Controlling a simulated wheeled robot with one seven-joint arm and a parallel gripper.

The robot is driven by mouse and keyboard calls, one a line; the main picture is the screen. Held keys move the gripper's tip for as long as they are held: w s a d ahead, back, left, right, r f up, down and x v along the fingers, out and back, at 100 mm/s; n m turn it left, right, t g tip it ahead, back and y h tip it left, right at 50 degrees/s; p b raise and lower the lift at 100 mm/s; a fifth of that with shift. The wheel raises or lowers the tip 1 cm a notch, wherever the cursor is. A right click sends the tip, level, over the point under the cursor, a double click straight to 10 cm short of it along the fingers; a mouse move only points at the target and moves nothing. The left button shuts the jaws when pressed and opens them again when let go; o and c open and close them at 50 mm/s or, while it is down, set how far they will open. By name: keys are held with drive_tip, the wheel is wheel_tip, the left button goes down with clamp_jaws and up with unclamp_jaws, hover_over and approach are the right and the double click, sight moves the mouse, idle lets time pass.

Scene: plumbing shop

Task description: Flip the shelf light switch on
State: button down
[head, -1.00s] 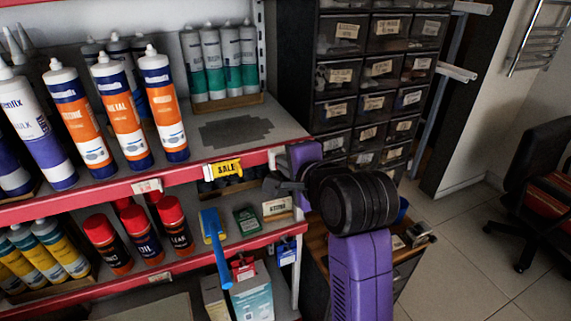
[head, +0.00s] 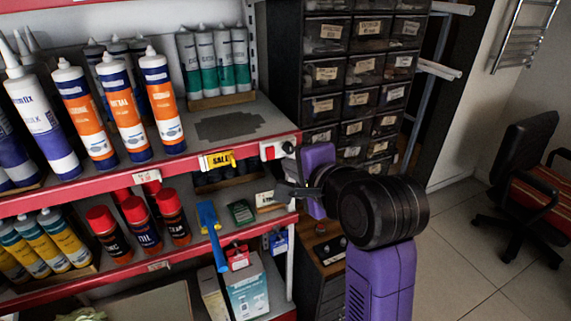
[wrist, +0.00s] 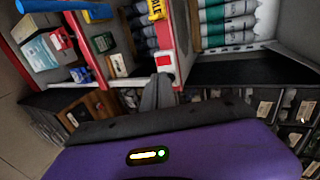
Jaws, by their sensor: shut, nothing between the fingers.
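The shelf light switch (head: 277,149) is a small white plate with a red part, on the right end of the red shelf edge, right of the yellow SALE tag. It also shows in the wrist view (wrist: 165,62), just past the fingertips. Whether it is on or off I cannot tell. My gripper (head: 279,189) is shut and empty, a little below the switch in the head view. In the wrist view the closed fingers (wrist: 159,82) point at the switch's lower edge; I cannot tell whether they touch it.
The upper shelf (head: 230,128) holds sealant cartridges (head: 124,105). The lower shelf holds red-capped spray cans (head: 140,220) and a blue-handled tool (head: 212,232). A dark drawer cabinet (head: 345,75) stands close right of the shelf. A chair (head: 525,180) stands on open floor at right.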

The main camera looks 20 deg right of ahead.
drive_tip(key=v, duration=0.4)
drive_tip(key=shift+s+r, duration=0.15)
drive_tip(key=shift+s, duration=0.15)
